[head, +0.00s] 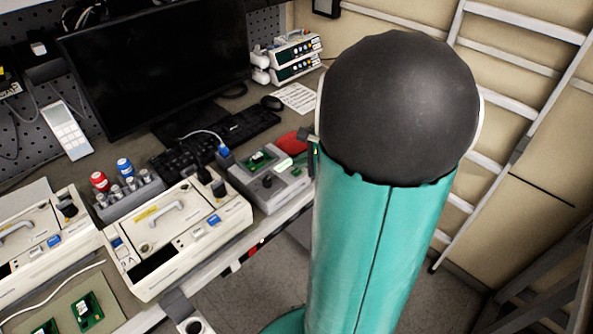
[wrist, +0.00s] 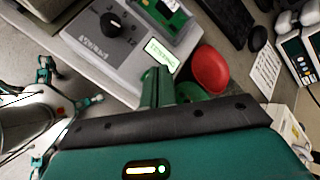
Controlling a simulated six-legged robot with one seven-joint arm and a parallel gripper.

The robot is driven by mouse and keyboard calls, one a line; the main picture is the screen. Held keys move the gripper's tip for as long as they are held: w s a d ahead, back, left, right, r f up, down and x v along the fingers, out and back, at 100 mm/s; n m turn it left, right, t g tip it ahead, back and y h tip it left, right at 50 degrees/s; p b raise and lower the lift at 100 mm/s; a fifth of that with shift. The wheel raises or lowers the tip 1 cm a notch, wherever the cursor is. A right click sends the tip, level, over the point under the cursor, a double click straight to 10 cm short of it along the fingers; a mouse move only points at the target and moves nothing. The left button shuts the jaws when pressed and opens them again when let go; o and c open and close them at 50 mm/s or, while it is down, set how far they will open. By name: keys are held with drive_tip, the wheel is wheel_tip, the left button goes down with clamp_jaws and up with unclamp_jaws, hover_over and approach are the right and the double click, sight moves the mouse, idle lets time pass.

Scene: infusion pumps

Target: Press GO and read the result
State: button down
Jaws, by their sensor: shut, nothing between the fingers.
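The grey test box (head: 275,191) sits at the desk's front edge, left of my arm; it also shows in the wrist view (wrist: 88,48). It has a black knob (wrist: 112,24), a green circuit board (wrist: 165,14) in its bed and a small lit display (wrist: 162,55). The display carries dark lettering that looks like "TESTING", too small to be sure. My gripper (wrist: 157,86) is shut and empty, its green fingers just below the display. A round green piece (wrist: 190,91) and a red oval piece (wrist: 210,70) lie right of the fingers. Contact with the green piece is unclear.
A monitor (head: 157,62), keyboard (head: 232,130) and mouse (head: 271,103) stand behind the box. A cream pump (head: 178,233) is at its left. Stacked pumps (head: 297,62) and a paper sheet (head: 295,97) are at the back. A ladder (head: 520,140) leans at right.

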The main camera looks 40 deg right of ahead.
sight(301, 174)
drive_tip(key=shift+r, duration=2.5)
drive_tip(key=s+a+r+n+g+y, duration=0.1)
drive_tip(key=a+r+n+g, duration=0.1)
drive_tip(key=a+n, duration=0.55)
drive_tip(key=s+a+r+n+g, duration=0.1)
drive_tip(key=a+r+n, duration=0.3)
drive_tip(key=a, duration=0.7)
drive_tip(key=s+a+r+n+h, duration=0.1)
drive_tip(key=s+a+n+h, duration=0.2)
drive_tip(key=s+a+n, duration=0.4)
drive_tip(key=a+n, duration=0.2)
drive_tip(key=n, duration=0.4)
drive_tip(key=shift+s+r, duration=0.3)
drive_tip(key=shift+r, duration=0.05)
drive_tip(key=shift+d, duration=0.15)
